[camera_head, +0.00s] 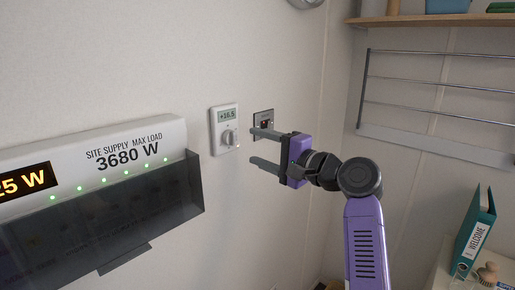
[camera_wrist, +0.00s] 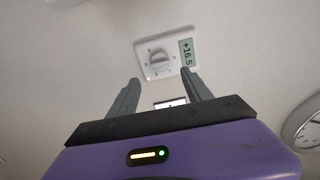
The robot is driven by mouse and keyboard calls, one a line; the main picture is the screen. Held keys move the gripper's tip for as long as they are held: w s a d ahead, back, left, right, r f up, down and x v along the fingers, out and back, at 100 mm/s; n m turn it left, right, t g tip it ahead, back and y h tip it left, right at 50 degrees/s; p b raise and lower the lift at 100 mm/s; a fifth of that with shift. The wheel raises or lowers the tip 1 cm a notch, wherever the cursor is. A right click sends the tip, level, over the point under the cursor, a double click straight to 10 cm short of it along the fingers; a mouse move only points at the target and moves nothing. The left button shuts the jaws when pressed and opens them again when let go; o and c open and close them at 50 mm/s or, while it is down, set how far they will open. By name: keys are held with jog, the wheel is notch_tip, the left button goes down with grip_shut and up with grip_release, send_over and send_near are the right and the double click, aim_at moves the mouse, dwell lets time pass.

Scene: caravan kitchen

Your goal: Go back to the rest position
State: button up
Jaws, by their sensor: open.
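My gripper (camera_head: 258,147) is at the end of my purple arm, in front of the white wall. Its two grey fingers are spread apart with nothing between them; they also show in the wrist view (camera_wrist: 160,92). In the head view the fingers point left. The upper finger overlaps a small wall plate (camera_head: 264,117) with a dark, reddish centre, partly hidden; I cannot tell whether they touch. A white thermostat (camera_head: 224,129) with a round knob and a display reading +16.5 is on the wall just left of the fingers. It also shows in the wrist view (camera_wrist: 166,54), beyond the fingertips.
A supply panel (camera_head: 122,143) marked 3680 W, with a dark cover (camera_head: 110,222), juts out at left. A metal rail rack (camera_head: 440,105) and a wooden shelf (camera_head: 430,20) are at right. A teal WELCOME binder (camera_head: 474,232) stands at lower right. A round gauge or clock (camera_wrist: 304,124) is at right in the wrist view.

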jog(key=w+d+t+h, duration=0.1)
jog(key=d+t+h, duration=0.3)
jog(key=d+t, duration=0.3)
jog(key=s+d+f+n+t+h+b, duration=0.15)
jog(key=s+d+f+h, duration=0.25)
jog(key=s+d+f, duration=0.4)
jog(key=s+d+f+n+t+h, duration=0.1)
jog(key=s+d+f+n+h, duration=0.15)
jog(key=s+d+f, duration=0.55)
jog(key=s+f+n+g+h+b, duration=0.1)
jog(key=s+f, duration=0.4)
jog(key=s, duration=0.9)
jog(key=s+d+f+n+g+h, duration=0.1)
jog(key=s+f, duration=0.5)
jog(key=s, duration=0.8)
jog(key=s+d+f+n+g+h+b, duration=0.1)
jog(key=s+f, duration=0.4)
jog(key=s, duration=0.9)
jog(key=n+g, duration=0.1)
jog(key=g, duration=0.1)
jog(key=shift+s+f+g+h+b, duration=0.15)
jog(key=shift+f+g+h+b, duration=0.15)
jog(key=shift+f+g+h, duration=0.1)
